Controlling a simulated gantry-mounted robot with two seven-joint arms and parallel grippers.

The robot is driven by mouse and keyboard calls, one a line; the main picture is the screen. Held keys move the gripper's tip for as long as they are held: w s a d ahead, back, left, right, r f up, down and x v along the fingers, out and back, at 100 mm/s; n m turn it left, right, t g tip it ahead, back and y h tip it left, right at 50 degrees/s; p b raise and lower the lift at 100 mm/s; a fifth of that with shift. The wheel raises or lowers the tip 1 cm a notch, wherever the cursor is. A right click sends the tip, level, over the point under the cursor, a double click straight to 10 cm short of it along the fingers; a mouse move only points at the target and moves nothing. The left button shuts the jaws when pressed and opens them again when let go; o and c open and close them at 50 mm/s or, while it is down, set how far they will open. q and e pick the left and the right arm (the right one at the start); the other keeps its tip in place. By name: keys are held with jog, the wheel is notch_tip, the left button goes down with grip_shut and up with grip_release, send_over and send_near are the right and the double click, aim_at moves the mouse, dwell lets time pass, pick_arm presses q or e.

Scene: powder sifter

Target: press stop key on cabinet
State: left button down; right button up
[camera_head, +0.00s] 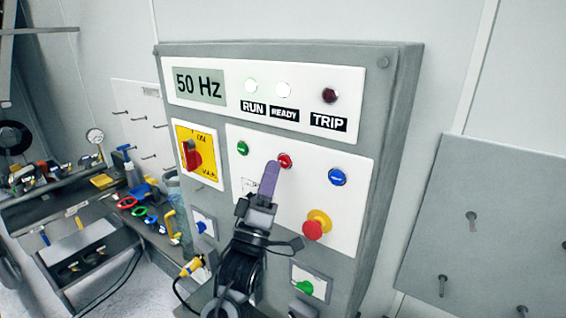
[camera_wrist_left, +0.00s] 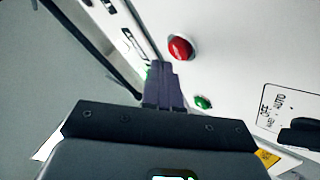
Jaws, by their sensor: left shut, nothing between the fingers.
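The grey control cabinet (camera_head: 392,130) fills the middle of the head view. Its white panel has a green button (camera_head: 243,148), a red button (camera_head: 285,160) and a blue button (camera_head: 337,177) in a row. A red mushroom knob on a yellow collar (camera_head: 316,225) sits below. My left gripper (camera_head: 271,166) is shut and empty, its purple fingertips just left of the red button. In the left wrist view the red button (camera_wrist_left: 180,47) shows just beyond the fingertips (camera_wrist_left: 161,66); I cannot tell whether they touch. My right gripper is not in view.
A red rotary switch on a yellow plate (camera_head: 198,153) is left of the buttons. The display (camera_head: 199,86) reads 50 Hz; RUN and READY lamps are bright, TRIP is dark. A cluttered bench (camera_head: 70,220) stands left; a pegged board (camera_head: 490,225) is right.

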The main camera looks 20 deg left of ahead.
pick_arm(q)
jog(key=shift+w, duration=0.2)
dwell(0.5)
jog(key=shift+w+d, duration=0.15)
jog(key=shift+w, duration=0.1)
jog(key=shift+w+d, duration=0.1)
jog(key=shift+w, duration=0.3)
dwell(0.7)
jog(key=shift+s, duration=0.15)
dwell(0.3)
jog(key=shift+s+a, duration=0.2)
jog(key=shift+s, duration=0.5)
jog(key=shift+s, duration=0.1)
jog(key=shift+s+a, duration=0.25)
jog(key=shift+s, duration=0.5)
jog(key=shift+s+a, duration=0.3)
jog(key=shift+s, duration=0.45)
jog(key=shift+s+a, duration=0.25)
jog(key=shift+s, duration=0.5)
